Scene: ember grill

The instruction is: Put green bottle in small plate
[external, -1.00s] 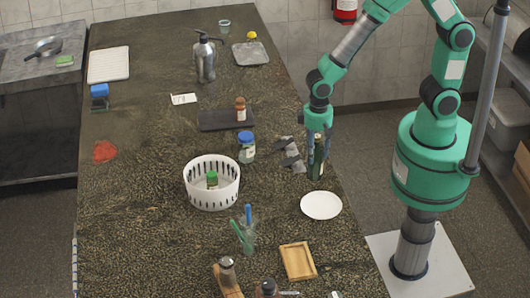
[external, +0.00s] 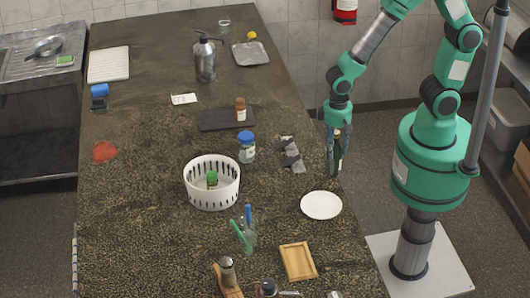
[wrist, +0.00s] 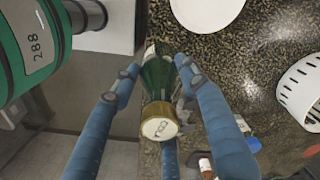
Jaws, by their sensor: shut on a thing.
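A dark green bottle (external: 337,158) with a gold cap is held upright in my gripper (external: 335,150), near the counter's right edge. In the wrist view the green bottle (wrist: 156,85) sits between the blue fingers of my gripper (wrist: 160,100), its cap towards the camera. The small white plate (external: 321,205) lies empty on the counter, nearer the external camera than the bottle and slightly left of it. The plate (wrist: 207,8) also shows, cut off, at the top of the wrist view. The bottle is apart from the plate. Whether its base clears the counter is hard to tell.
A white slotted basket (external: 212,184) holding a green-topped item stands left of the plate. A glass with coloured sticks (external: 246,236) and a wooden tray (external: 298,261) are nearer the camera.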

